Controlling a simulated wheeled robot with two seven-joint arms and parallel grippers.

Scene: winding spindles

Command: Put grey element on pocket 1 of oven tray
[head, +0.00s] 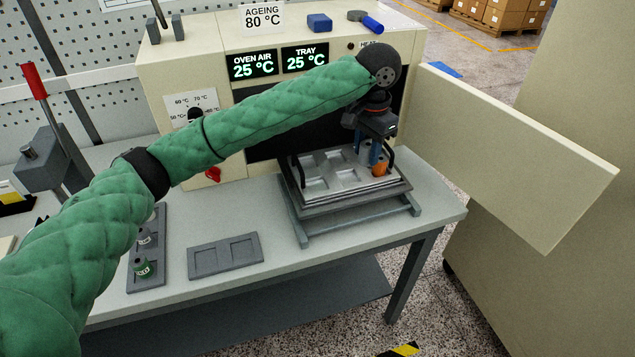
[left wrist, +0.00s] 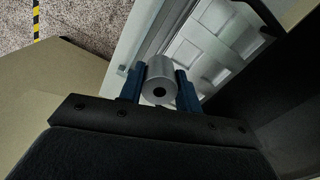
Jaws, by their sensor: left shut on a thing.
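My left gripper (head: 372,160) is above the right part of the oven tray (head: 340,194). Its blue fingers are shut on the grey element (left wrist: 160,82), a grey cylinder with a dark hole in its end. In the left wrist view the gripper (left wrist: 160,86) has one finger on each side of it. In the head view the gripper partly hides the grey element. The tray is silver, with several square pockets; those on the left look empty. Which pocket lies under the element, and whether the element touches the tray, I cannot tell. My right gripper is not in view.
The tray rests on a grey stand before the oven (head: 190,60), whose door (head: 510,150) is open to the right. An orange item (head: 380,169) shows by the gripper. A two-recess grey plate (head: 225,256) and a holder with green-labelled pieces (head: 143,267) are on the bench.

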